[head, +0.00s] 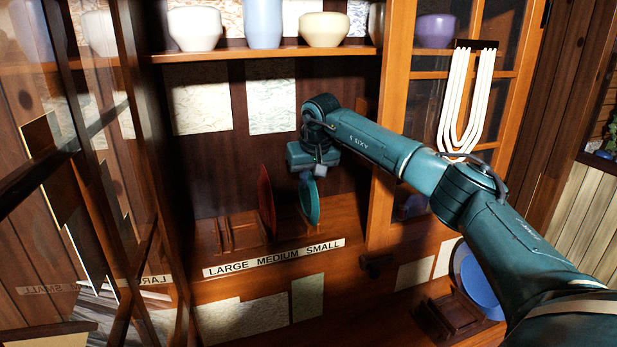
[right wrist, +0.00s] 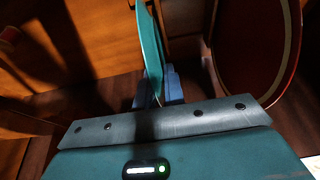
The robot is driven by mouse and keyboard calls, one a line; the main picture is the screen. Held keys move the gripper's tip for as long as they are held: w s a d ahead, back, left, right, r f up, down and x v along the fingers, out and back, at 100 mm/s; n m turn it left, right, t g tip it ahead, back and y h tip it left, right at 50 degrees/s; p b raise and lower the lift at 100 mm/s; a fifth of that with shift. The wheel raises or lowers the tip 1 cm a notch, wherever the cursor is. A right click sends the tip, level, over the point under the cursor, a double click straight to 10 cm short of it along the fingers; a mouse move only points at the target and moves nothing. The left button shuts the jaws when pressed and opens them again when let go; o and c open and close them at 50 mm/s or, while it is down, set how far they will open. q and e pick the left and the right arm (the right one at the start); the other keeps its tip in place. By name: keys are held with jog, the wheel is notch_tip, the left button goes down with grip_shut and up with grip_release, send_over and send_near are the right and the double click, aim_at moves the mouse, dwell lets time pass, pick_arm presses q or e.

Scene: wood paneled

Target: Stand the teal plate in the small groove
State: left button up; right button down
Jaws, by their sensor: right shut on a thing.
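The teal plate (head: 313,205) is upright and edge-on above the word SMALL in the head view; it also shows in the right wrist view (right wrist: 150,45). My right gripper (head: 308,178) is shut on its upper edge, with the blue fingers (right wrist: 158,88) on either side of the plate. The plate's lower edge is at the wooden rack (head: 285,240), by the small groove; I cannot tell whether it rests in the groove. A red plate (head: 266,200) stands upright at MEDIUM, left of the teal one and apart from it. My left gripper is not in view.
The label strip (head: 273,258) runs along the cabinet's front edge. The LARGE place (head: 222,238) is empty. A shelf (head: 270,55) with bowls and vases is above. A glass door (head: 100,150) stands open at left. A blue plate (head: 480,285) is in a stand at lower right.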

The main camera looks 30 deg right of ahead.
jog(key=shift+f, duration=0.35)
jog(key=c, duration=1.4)
grip_release()
jog(key=shift+f, duration=0.1)
jog(key=b+v, duration=0.2)
jog(key=v, duration=1.1)
jog(key=shift+s, duration=0.15)
